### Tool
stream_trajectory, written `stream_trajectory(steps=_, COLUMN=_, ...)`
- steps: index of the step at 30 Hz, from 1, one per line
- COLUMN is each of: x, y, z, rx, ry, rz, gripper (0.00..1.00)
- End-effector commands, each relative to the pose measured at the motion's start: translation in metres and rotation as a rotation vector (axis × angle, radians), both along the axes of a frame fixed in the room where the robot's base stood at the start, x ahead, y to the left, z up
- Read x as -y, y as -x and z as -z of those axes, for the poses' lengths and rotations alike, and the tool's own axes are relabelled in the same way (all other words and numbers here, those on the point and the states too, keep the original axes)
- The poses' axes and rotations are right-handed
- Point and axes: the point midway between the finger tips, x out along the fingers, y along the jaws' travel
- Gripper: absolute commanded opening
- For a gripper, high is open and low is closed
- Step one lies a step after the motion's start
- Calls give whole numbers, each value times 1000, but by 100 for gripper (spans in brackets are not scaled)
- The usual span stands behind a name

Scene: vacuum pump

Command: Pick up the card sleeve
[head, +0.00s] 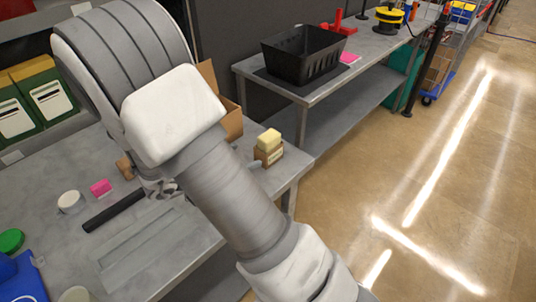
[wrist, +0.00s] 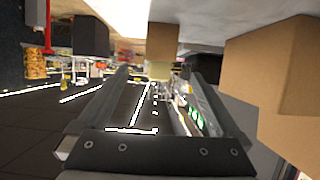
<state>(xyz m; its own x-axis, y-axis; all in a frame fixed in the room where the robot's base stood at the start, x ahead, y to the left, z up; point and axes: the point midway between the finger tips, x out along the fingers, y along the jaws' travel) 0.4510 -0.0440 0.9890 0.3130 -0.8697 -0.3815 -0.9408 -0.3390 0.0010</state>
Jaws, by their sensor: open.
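The card sleeve (head: 268,157) is a small brown cardboard band around a pale yellow block (head: 269,139), near the right corner of the grey workbench. The block sticks out of its top. In the wrist view, which looks upside down, the sleeve (wrist: 164,41) appears brown and the yellow block (wrist: 158,70) sits below it. My gripper (wrist: 158,80) is open, its two fingers pointing toward them, the block seen between the fingertips. I see no contact. In the head view my arm hides most of the gripper; a small grey tip shows just left of the sleeve.
An open cardboard box (head: 232,120) stands behind the sleeve; a large cardboard surface (wrist: 275,60) fills the wrist view's right side. A black bin (head: 305,55) stands on the back bench.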

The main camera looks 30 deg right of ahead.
Motion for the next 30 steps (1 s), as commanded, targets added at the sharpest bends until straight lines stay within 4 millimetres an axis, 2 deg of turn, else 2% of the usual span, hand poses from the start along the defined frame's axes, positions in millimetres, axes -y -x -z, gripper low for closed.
stream_trajectory(steps=3, x=24, y=-8, z=12, rx=-2, ry=2, rz=3, gripper=100)
stream_trajectory(steps=7, x=43, y=-15, z=20, rx=0, ry=0, rz=1, gripper=100)
stream_trajectory(steps=17, x=62, y=-23, z=28, rx=0, ry=0, rz=0, gripper=100)
stream_trajectory(steps=25, x=96, y=-35, z=43, rx=0, ry=-1, rz=0, gripper=100)
stream_trajectory(steps=30, x=101, y=-37, z=45, rx=0, ry=-2, rz=-3, gripper=100)
